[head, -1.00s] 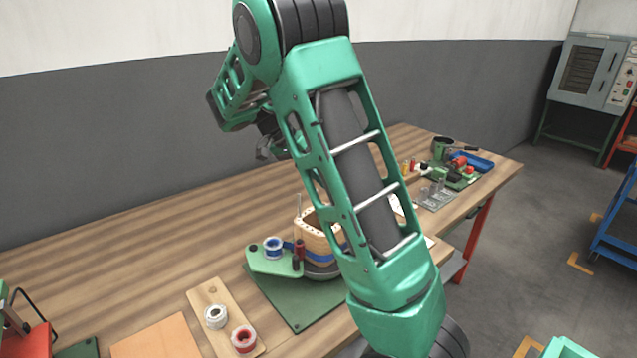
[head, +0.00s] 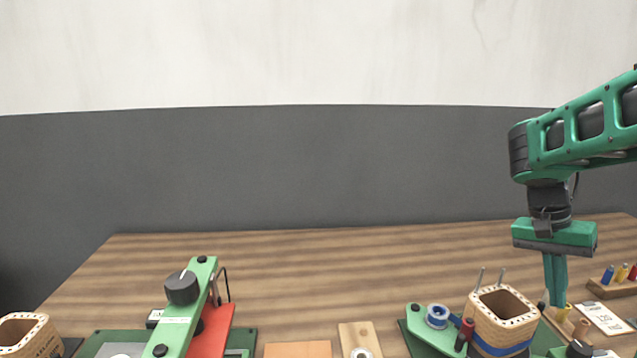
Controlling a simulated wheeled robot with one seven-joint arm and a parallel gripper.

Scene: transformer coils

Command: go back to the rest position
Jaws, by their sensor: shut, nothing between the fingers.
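My gripper (head: 555,300) hangs from the green arm at the right of the head view, pointing down. Its fingers are together with nothing between them. It is just to the right of the wooden coil former (head: 503,312) with the blue band, and partly overlaps it in depth; I cannot tell whether it is behind or beside it. The fingertips end near small parts on the bench.
The wooden bench (head: 300,270) is clear along its back. A green and red lever device (head: 190,310) stands front left, with another coil former (head: 28,335) at the far left. A blue spool (head: 437,315), a white card (head: 604,317) and a peg rack (head: 612,290) are at the right.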

